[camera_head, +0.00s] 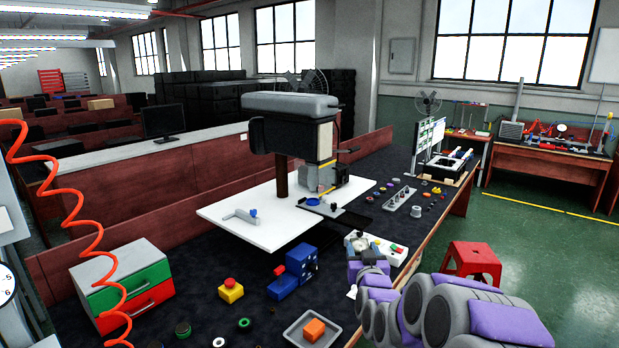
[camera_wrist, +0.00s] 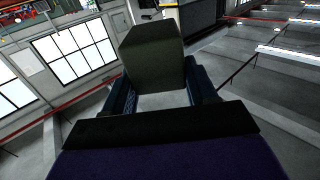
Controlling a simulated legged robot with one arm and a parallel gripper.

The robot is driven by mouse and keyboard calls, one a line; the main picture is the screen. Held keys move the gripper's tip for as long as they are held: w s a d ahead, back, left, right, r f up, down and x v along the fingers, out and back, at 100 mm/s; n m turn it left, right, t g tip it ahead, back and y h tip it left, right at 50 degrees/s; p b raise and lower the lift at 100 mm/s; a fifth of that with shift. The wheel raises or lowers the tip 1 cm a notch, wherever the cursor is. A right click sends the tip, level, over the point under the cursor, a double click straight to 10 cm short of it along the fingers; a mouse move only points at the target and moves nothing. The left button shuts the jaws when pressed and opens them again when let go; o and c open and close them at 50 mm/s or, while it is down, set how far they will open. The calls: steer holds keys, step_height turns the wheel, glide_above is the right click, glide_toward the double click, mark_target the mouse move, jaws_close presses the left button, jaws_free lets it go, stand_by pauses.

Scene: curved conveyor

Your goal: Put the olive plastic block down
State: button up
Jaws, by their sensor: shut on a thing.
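The olive plastic block (camera_wrist: 152,58) is a dark, squarish block in the upper middle of the wrist view. My gripper (camera_wrist: 156,84) is shut on it, with one dark blue finger on each side. In the head view my gripper (camera_head: 366,262) is at the lower right of centre, over the near right side of the dark worktable (camera_head: 225,285). The block is hard to make out there against the things behind it.
A grey tray with an orange block (camera_head: 315,330) lies below my gripper in the picture. A white button box (camera_head: 392,252) is close beside it. Blue vise-like parts (camera_head: 292,272) and a yellow button box (camera_head: 231,291) are left. A red stool (camera_head: 472,262) stands right.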

steer(key=shift+s+r, duration=0.2)
steer(key=shift+r, duration=0.5)
steer(key=s+a+f+n+g+y, duration=0.1)
steer(key=a+f+n+y, duration=0.15)
steer(key=f, duration=1.05)
steer(key=s+a+f+n+g+y, duration=0.15)
steer(key=a+f+y, duration=0.25)
steer(key=f, duration=0.8)
steer(key=s+a+f+n+g+y, duration=0.2)
steer(key=s+a+f+n+y, duration=0.1)
steer(key=s+a+f, duration=0.2)
steer(key=s+a+f+n+g+y, duration=0.2)
steer(key=s+a+f, duration=0.4)
steer(key=s+f, duration=0.4)
steer(key=s+n+y, duration=0.1)
steer(key=s+y, duration=0.1)
steer(key=s, duration=0.1)
steer(key=shift+a, duration=0.15)
steer(key=shift+f, duration=0.15)
